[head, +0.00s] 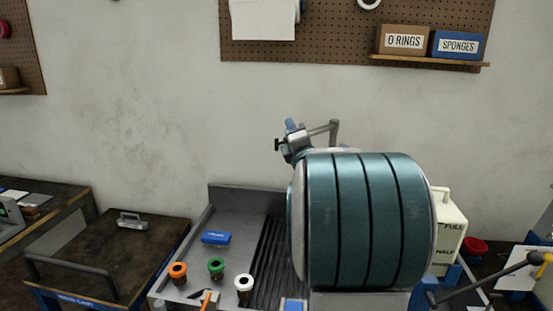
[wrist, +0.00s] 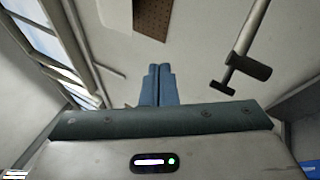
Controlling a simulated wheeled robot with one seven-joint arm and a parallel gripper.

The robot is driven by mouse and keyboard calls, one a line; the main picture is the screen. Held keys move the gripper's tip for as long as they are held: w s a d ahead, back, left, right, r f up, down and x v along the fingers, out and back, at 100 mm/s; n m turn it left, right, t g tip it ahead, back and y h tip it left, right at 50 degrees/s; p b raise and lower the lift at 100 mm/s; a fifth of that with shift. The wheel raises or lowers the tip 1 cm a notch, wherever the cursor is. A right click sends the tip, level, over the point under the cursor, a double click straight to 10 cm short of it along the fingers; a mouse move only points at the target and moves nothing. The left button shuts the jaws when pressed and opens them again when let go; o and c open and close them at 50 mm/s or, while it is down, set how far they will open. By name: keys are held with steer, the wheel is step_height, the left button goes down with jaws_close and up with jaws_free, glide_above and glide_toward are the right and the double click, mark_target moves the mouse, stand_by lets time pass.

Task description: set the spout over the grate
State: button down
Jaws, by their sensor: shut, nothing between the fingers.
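The dark slatted grate (head: 268,248) lies in the grey tray; its right part is hidden. A grey metal pipe with a dark handle, which looks like the spout (wrist: 240,60), is at the upper right in the wrist view, apart from my gripper. A grey pipe piece (head: 321,129) in the head view may be the same spout; I cannot tell where its outlet points. My gripper (wrist: 158,72) shows two blue fingers shut together with nothing between them. In the head view, blue tips that appear to be my gripper (head: 291,125) show high above the tray.
A cream tank (head: 449,225) and red cup (head: 474,247) stand right.

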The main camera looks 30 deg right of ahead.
steer(key=s+d+f+n+y+b, duration=0.1)
steer(key=s+d+f+n+y, duration=0.25)
steer(key=n, duration=0.25)
steer(key=n+g+y+b, duration=0.2)
steer(key=n+g+y, duration=0.15)
steer(key=n, duration=0.75)
glide_toward(277, 149)
steer(key=w+p, duration=0.5)
steer(key=w, duration=0.1)
steer(key=shift+w+a+r+h+p, duration=0.3)
steer(key=shift+w+a+p, duration=0.05)
steer(key=shift+a+p, duration=0.05)
